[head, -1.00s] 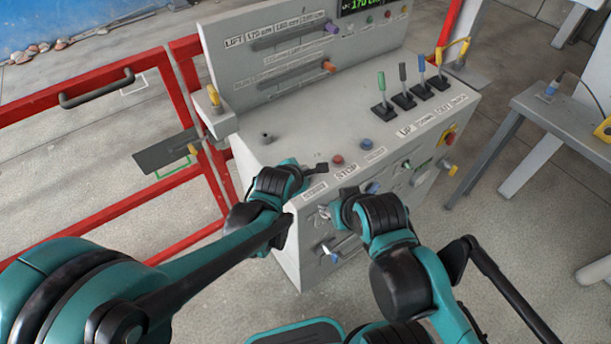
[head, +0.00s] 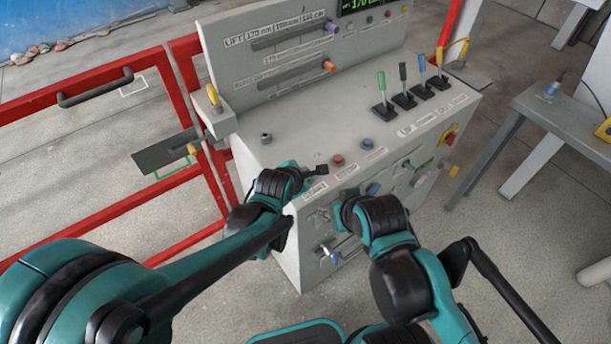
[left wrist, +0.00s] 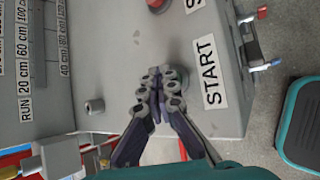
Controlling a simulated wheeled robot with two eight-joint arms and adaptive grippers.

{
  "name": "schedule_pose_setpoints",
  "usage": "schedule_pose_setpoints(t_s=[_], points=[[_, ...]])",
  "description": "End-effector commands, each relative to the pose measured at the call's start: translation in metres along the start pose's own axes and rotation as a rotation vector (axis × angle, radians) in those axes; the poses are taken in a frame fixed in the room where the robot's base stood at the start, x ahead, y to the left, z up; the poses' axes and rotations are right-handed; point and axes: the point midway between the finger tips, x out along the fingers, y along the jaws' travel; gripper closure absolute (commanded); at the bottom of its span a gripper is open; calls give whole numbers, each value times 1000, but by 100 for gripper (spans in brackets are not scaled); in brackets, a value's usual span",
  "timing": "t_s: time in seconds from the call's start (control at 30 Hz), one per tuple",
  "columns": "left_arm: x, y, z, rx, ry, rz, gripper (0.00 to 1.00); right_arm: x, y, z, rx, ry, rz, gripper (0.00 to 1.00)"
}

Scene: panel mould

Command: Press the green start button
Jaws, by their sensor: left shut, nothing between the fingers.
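The START label (left wrist: 210,72) lies on the sloped top of the grey control panel, beside my left gripper (left wrist: 162,88) in the left wrist view. My left gripper is shut and empty, its fingertips over the spot next to the label. A round grey rim (left wrist: 178,74) shows partly behind the fingertips. No green start button face shows; the fingers may cover it. In the head view my left gripper (head: 318,171) is at the panel's near left edge, left of the red button (head: 338,160). My right arm's wrist is in front of the panel; its fingers are not clearly visible.
A blue button (head: 367,144) and several levers (head: 404,92) stand further right on the panel (head: 300,140). A grey post (left wrist: 95,105) stands left of my left gripper. A red railing (head: 190,90) is at the left, a grey table (head: 560,115) at the right.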

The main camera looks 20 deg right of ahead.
Motion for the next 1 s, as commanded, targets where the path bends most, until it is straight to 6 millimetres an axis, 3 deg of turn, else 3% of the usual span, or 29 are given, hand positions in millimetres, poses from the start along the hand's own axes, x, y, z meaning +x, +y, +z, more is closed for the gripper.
schedule_pose_setpoints(t_s=[1.0], points=[[-16, 12, 12, 0, 0, 0, 100, -15, 0, -10, 0, 0, 0, 63]])
